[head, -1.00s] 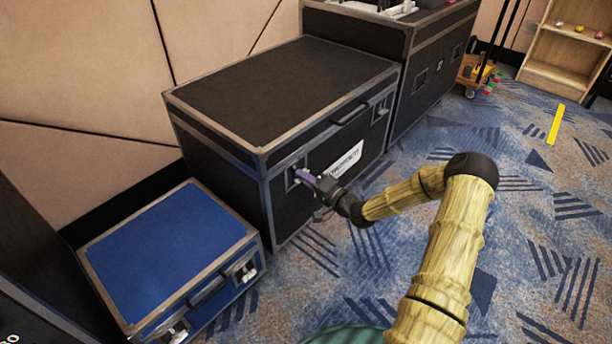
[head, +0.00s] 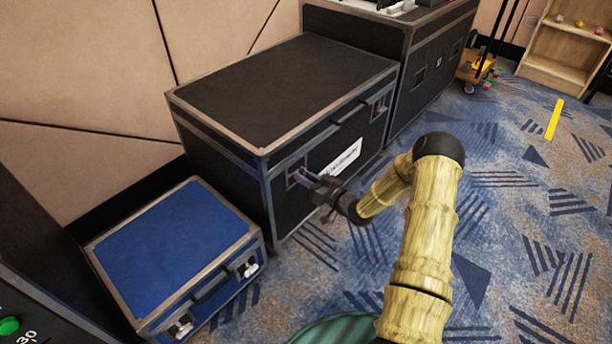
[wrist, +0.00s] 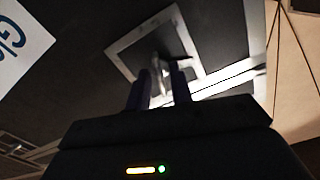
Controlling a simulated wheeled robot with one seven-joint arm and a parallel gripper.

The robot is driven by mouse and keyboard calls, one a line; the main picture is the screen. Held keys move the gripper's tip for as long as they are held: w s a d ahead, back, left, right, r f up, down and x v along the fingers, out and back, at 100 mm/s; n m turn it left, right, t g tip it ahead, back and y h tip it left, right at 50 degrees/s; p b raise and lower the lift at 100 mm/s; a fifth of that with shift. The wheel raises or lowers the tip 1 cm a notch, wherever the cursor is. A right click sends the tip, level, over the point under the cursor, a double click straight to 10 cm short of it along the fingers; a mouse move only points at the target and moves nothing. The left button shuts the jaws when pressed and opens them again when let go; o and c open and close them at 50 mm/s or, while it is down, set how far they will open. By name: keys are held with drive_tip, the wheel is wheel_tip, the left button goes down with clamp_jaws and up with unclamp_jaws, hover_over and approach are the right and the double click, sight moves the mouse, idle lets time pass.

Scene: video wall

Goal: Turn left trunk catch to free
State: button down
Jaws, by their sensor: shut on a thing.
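The black trunk (head: 285,90) with metal edging stands against the wall. Its left catch sits in a square metal plate on the front face, near the left corner. In the wrist view the catch (wrist: 160,72) shows as a light metal piece inside its plate (wrist: 125,42). My gripper (head: 304,176) is at this catch, its two purple fingers pointing into the plate. In the wrist view the fingers (wrist: 160,88) stand on either side of the catch and are shut on it. The fingers hide part of the catch in the head view. The right catch (head: 381,104) is clear of my gripper.
A blue case (head: 175,250) with two latches stands left of the trunk. A taller black case (head: 435,60) adjoins it on the right. A white label (head: 343,158) is beside the left catch. Patterned carpet (head: 520,230) lies open to the right.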

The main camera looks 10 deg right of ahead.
drive_tip(key=shift+f+n, duration=0.1)
drive_tip(key=shift+n, duration=1.6)
drive_tip(key=c, duration=1.6)
unclamp_jaws()
drive_tip(key=shift+p, duration=0.3)
drive_tip(key=p+v, duration=0.5)
drive_tip(key=v, duration=1.2)
drive_tip(key=shift+s+d, duration=0.15)
